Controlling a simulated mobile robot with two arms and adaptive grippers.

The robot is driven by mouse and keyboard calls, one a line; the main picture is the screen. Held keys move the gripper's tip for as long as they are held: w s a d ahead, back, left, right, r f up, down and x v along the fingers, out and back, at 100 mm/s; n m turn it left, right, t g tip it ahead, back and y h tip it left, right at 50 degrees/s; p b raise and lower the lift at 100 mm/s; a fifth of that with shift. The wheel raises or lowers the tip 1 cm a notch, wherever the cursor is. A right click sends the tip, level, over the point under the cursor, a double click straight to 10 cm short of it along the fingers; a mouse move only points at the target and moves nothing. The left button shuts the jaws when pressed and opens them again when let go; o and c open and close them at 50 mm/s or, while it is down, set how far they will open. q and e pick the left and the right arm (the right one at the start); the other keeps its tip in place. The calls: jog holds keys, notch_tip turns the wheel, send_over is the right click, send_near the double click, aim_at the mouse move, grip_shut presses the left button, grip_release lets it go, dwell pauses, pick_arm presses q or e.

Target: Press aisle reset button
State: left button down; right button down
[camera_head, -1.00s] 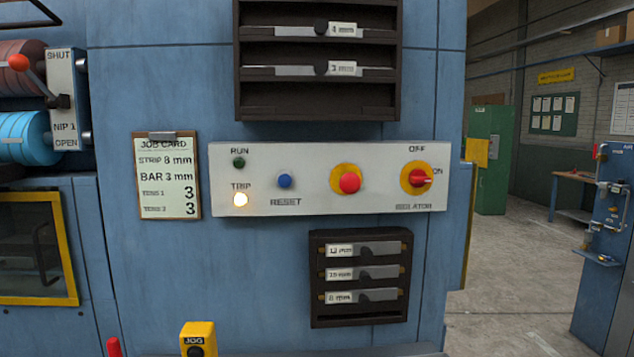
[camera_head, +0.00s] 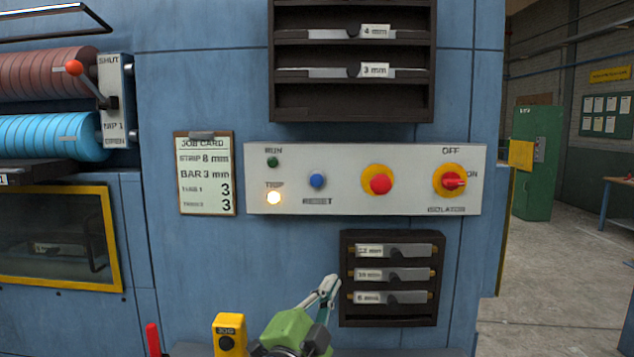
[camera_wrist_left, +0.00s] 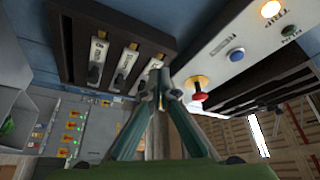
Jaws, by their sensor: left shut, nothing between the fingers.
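The blue reset button (camera_head: 317,181) sits on a pale control panel (camera_head: 412,206) on the blue machine front, above the word RESET. The TRIP lamp (camera_head: 274,198) glows warm white, and the RUN lamp (camera_head: 273,162) is dark green. My left gripper (camera_head: 328,284) is shut and empty, below the panel and apart from it, just left of the lower rack. In the left wrist view its fingertips (camera_wrist_left: 158,78) meet, and the blue button (camera_wrist_left: 236,54) shows upper right of them. My right gripper is not in view.
A red button on a yellow disc (camera_head: 379,184) and a red isolator switch (camera_head: 453,182) share the panel. The lower dark rack (camera_head: 345,312) stands out beside my gripper. A yellow JOG box (camera_head: 229,335) is at bottom left. A job card (camera_head: 206,172) hangs left of the panel.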

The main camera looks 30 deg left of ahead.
aim_at(315, 187)
pick_arm(q)
jog(key=s+r+m+t, duration=0.1)
jog(key=r+m+t, duration=0.1)
jog(key=r, duration=0.7)
jog(key=s+a+r+m+t, duration=0.1)
jog(key=s+r+m+t, duration=0.1)
jog(key=r, duration=0.6)
jog(key=shift+a+r+t, duration=0.3)
jog(key=shift+r+t, duration=0.1)
jog(key=shift+t, duration=0.4)
jog(key=shift+w+a, duration=0.75)
jog(key=shift+w, duration=0.5)
jog(key=shift+w+a, duration=0.8)
jog(key=shift+w, duration=0.5)
jog(key=shift+w+a, duration=0.75)
jog(key=shift+w, duration=0.5)
jog(key=shift+w, duration=0.1)
jog(key=shift+w+a, duration=0.2)
jog(key=shift+w, duration=0.05)
